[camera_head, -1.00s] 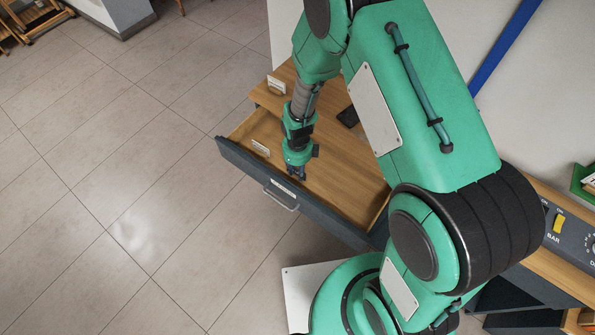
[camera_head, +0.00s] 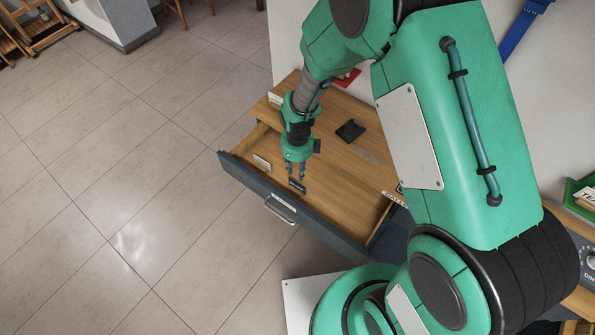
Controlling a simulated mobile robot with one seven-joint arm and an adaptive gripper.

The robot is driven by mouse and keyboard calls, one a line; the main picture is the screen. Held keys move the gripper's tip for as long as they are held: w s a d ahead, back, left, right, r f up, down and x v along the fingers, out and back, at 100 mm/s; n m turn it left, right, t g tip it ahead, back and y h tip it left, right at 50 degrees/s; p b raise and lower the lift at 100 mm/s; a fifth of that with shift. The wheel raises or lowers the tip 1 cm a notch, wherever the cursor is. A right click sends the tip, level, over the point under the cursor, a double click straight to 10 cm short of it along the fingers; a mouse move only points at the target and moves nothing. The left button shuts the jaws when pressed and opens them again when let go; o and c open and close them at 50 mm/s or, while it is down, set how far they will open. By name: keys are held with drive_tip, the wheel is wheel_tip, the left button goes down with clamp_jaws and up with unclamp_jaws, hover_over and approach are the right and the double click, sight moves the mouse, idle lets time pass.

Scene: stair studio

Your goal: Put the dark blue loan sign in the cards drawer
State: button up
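The drawer (camera_head: 345,213) with a dark front and wooden inside is pulled open. A small label on its front is too small to read. A small dark sign with pale lettering (camera_head: 297,187), which looks like the loan sign, is over the drawer floor, just below my fingertips. My gripper (camera_head: 296,173) points down into the drawer, with its two fingers visibly apart. The sign's top edge is at or just under the fingertips; I cannot tell whether they touch. The sign's lower edge appears to meet the drawer floor.
A small white card stand (camera_head: 262,162) is in the drawer's left end. The wooden top (camera_head: 373,150) behind holds a flat black object (camera_head: 350,130) and a red item (camera_head: 348,78). My arm hides much of the right side. Open tiled floor lies left.

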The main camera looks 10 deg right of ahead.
drive_tip(key=shift+r, duration=0.1)
idle(0.7)
drive_tip(key=s+d+r+n+t, duration=0.15)
drive_tip(key=r+n, duration=0.25)
drive_tip(key=r, duration=0.5)
drive_tip(key=s+d+r+n, duration=0.1)
drive_tip(key=d+r+n, duration=0.25)
drive_tip(key=r, duration=0.55)
drive_tip(key=s+d+r+n+t, duration=0.15)
drive_tip(key=r+n, duration=0.35)
drive_tip(key=r, duration=0.5)
drive_tip(key=s+d+r+n+t, duration=0.1)
drive_tip(key=s+d+r+n, duration=0.2)
drive_tip(key=s+r+n, duration=0.4)
drive_tip(key=s+d+r+n+t, duration=0.1)
drive_tip(key=s+d+r+n, duration=0.2)
drive_tip(key=s+r+n, duration=0.4)
drive_tip(key=s+r, duration=0.2)
drive_tip(key=s, duration=0.1)
drive_tip(key=shift+s+t, duration=0.3)
drive_tip(key=shift+d, duration=0.1)
